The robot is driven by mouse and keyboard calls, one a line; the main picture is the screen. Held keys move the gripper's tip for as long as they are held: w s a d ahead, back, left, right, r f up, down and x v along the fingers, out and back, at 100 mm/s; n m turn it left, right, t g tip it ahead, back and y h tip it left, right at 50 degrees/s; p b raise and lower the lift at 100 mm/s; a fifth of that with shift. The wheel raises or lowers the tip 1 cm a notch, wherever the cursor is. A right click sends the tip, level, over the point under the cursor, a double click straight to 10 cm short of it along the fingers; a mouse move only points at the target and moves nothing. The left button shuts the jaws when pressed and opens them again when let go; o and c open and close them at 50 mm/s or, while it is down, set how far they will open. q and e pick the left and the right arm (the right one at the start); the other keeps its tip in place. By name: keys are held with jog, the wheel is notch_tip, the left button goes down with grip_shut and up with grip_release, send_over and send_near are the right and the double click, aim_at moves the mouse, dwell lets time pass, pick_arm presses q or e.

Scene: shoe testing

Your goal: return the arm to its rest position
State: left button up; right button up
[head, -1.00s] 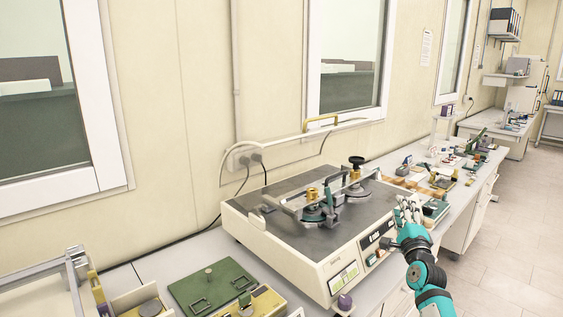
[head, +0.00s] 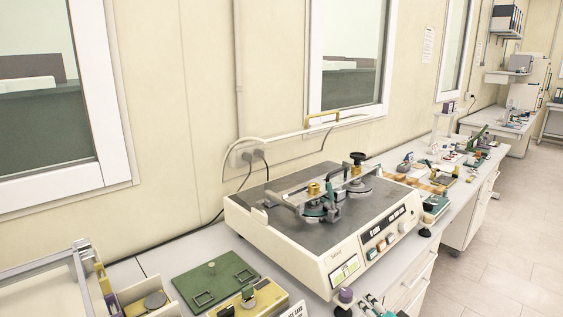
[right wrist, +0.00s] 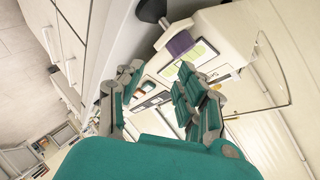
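My right gripper (head: 374,306) shows only as teal and grey fingertips at the bottom edge of the head view, in front of the testing machine. In the right wrist view the gripper (right wrist: 158,80) is open, its teal fingers spread apart with nothing between them. The cream testing machine (head: 292,252) stands on the bench beyond it, and its front panel shows between and behind the fingers in the right wrist view. Most of the right arm is out of the head view. My left gripper is not in view.
A purple-topped knob (head: 345,295) stands close to the right gripper, at the machine's front corner. A green plate (head: 212,282) and a yellow fixture (head: 250,303) lie left of the machine. Floor (head: 490,245) is clear at the right.

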jog(key=s+a+f+n+g, duration=0.1)
jog(key=s+f+n+g, duration=0.25)
jog(key=s, duration=0.55)
jog(key=s+a+f+n+g, duration=0.2)
jog(key=s+f+n, duration=0.15)
jog(key=s, duration=0.55)
jog(key=s+d+f+n+g+h, duration=0.15)
jog(key=s+n+g, duration=0.3)
jog(key=s, duration=1.45)
notch_tip(320, 180, down, 30)
jog(key=s+g+b, duration=0.2)
jog(key=s, duration=0.1)
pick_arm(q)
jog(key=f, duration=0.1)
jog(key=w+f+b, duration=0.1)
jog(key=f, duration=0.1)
pick_arm(e)
jog(key=s+d+f, duration=0.2)
jog(key=s+f, duration=1.2)
jog(key=s, duration=0.1)
jog(key=shift+d+f+g+h, duration=0.2)
jog(key=shift+f+g+h, duration=0.15)
jog(key=shift+h, duration=0.1)
jog(key=shift+s, duration=0.1)
